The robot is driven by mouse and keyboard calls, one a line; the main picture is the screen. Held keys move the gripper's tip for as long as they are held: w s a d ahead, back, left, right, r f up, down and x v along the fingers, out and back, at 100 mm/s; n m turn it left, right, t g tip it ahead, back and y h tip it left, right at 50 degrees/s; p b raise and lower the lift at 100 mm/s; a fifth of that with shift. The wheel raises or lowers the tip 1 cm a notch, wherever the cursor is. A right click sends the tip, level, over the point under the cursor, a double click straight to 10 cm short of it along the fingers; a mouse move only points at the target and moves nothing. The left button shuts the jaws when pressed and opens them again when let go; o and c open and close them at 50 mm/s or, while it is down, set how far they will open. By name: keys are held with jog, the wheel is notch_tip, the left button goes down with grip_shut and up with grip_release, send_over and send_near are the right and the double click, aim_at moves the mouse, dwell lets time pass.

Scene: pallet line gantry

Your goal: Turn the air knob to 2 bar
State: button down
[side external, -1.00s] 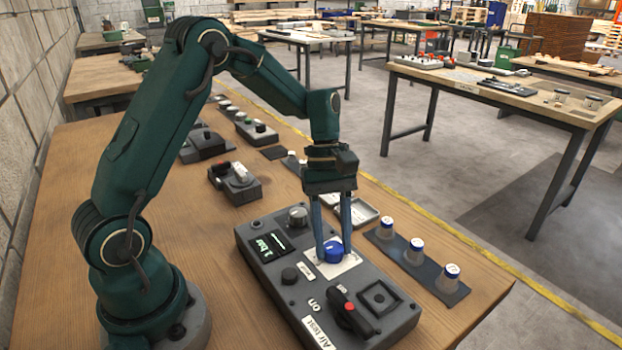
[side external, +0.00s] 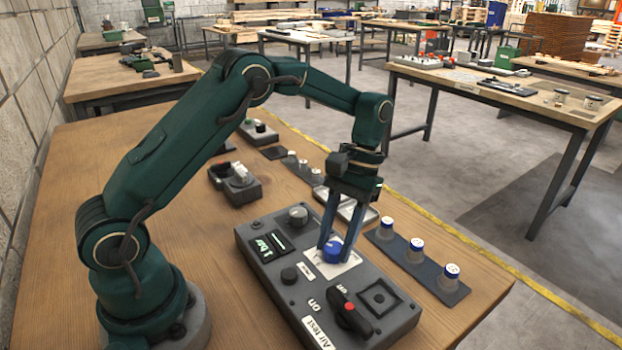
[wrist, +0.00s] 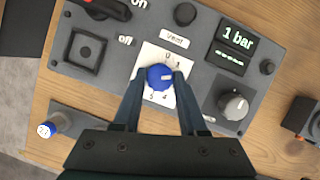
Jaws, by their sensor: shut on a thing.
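The blue air knob (side external: 332,252) sits on a white dial plate on the grey control panel (side external: 290,318). It also shows in the wrist view (wrist: 159,77), with printed numbers around it, among them 0, 1, 4 and 5. My gripper (side external: 332,246) is shut on the knob, with one finger on each side. The knob's white mark points to the right in the wrist view, near the 1. The panel's display (wrist: 235,42) reads 1 bar. The fingers (wrist: 156,90) hide part of the dial plate, and I cannot see a 2 clearly.
A red-ended black lever (side external: 348,308) by the "on" label, a black knob (side external: 289,276) and a grey knob (side external: 298,215) share the panel. Blue-capped jars (side external: 417,246) stand on a dark strip beside it. Bare wood lies left of the panel.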

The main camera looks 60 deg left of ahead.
aim_at(335, 245)
jog(key=shift+m, duration=0.9)
jog(key=shift+y, duration=0.3)
jog(key=shift+c, duration=2.2)
grip_release()
jog(key=shift+v, duration=2)
jog(key=shift+w+r, duration=0.25)
jog(key=shift+r, duration=0.3)
